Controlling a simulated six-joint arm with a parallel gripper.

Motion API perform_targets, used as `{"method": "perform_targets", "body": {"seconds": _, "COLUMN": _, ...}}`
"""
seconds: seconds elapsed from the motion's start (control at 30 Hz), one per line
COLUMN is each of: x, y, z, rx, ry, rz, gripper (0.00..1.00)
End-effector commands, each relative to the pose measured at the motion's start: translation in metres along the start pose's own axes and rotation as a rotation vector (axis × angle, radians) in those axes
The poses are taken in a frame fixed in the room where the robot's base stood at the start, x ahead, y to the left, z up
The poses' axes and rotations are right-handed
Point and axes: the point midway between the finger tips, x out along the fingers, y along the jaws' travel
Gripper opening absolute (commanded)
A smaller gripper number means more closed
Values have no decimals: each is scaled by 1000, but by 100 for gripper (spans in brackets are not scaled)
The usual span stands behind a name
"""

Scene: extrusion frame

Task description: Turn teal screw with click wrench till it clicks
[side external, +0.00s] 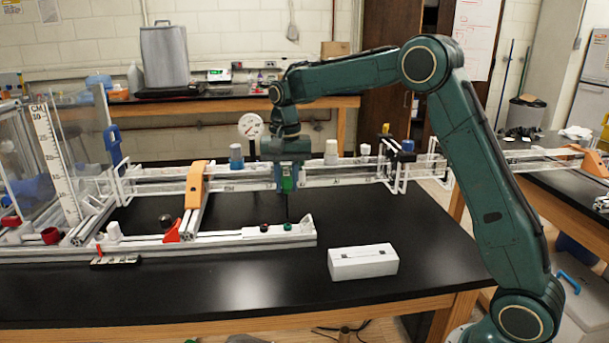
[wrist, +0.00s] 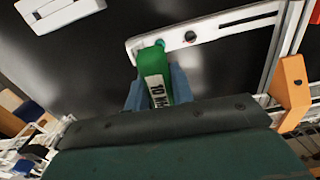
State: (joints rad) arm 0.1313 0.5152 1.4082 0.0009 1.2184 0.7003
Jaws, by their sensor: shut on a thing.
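My gripper (side external: 288,184) is shut on the click wrench (side external: 288,179), a green-bodied tool with a dark shaft pointing down. In the wrist view the wrench (wrist: 154,75) sits between my two blue fingers (wrist: 156,95), with a white "10 N" label partly visible. The teal screw (side external: 287,227) stands near the right end of the front white rail (side external: 250,240). The shaft tip hangs just above or at this screw; contact is unclear. In the wrist view a small teal spot (wrist: 160,43) shows at the wrench's far end, mostly hidden.
A dark red screw (side external: 264,228) sits left of the teal one on the rail. A white slotted block (side external: 362,262) lies on the black table at front right. An orange bracket (side external: 196,185) and the rear rail (side external: 340,172) border the work area.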

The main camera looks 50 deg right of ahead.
Motion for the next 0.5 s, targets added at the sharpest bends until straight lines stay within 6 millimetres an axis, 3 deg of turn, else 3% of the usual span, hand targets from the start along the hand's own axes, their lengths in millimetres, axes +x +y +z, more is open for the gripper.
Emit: {"method": "perform_targets", "body": {"seconds": 0.5, "x": -26, "y": 0, "z": 0, "rx": 0, "ry": 2, "rz": -2, "gripper": 0}}
